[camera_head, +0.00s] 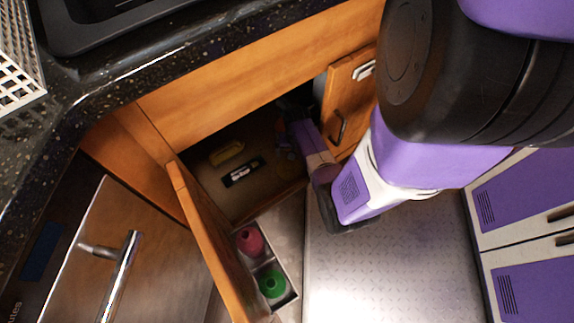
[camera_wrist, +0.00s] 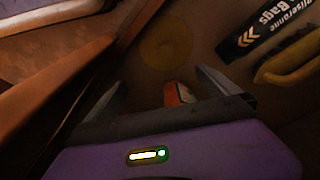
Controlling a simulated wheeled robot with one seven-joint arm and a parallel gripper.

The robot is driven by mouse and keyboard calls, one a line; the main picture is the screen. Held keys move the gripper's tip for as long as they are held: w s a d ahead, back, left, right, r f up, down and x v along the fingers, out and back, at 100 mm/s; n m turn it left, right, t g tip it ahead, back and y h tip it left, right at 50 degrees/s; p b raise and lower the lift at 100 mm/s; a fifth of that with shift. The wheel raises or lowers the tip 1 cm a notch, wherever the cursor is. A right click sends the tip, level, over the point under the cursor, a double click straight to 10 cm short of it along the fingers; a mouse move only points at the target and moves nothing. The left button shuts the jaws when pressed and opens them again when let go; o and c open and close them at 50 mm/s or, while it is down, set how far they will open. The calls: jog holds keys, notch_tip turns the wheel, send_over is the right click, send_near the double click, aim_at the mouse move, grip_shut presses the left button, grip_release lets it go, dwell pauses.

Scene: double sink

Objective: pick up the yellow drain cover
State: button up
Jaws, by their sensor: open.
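The yellow drain cover (camera_wrist: 165,47) looks like a flat, round, dull yellow disc on the cabinet floor in the wrist view. It lies in shade, just beyond my fingertips. My gripper (camera_wrist: 160,82) is open, its two fingers spread and pointing toward the disc, not closed around it. A small orange-red and white object (camera_wrist: 178,93) shows between the fingers; I cannot tell what it is. In the head view my arm reaches into the open under-sink cabinet, and the fingers are lost in the dark there.
A black bag box (camera_wrist: 265,30) and a yellow curved-handled item (camera_wrist: 292,65) lie right of the disc. In the head view, the open cabinet door (camera_head: 215,240) carries a bin (camera_head: 292,293) with pink and green bottles. The wooden frame bounds the opening closely.

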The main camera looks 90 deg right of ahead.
aim_at(295, 163)
jog(key=f, duration=0.1)
jog(key=f+b, duration=0.1)
jog(key=shift+s+d+f, duration=0.1)
jog(key=shift+d+f, duration=0.1)
jog(key=shift+f, duration=0.15)
notch_tip(295, 163, down, 5)
jog(key=b, duration=0.4)
jog(key=shift+a+f, duration=0.1)
jog(key=shift+f, duration=0.05)
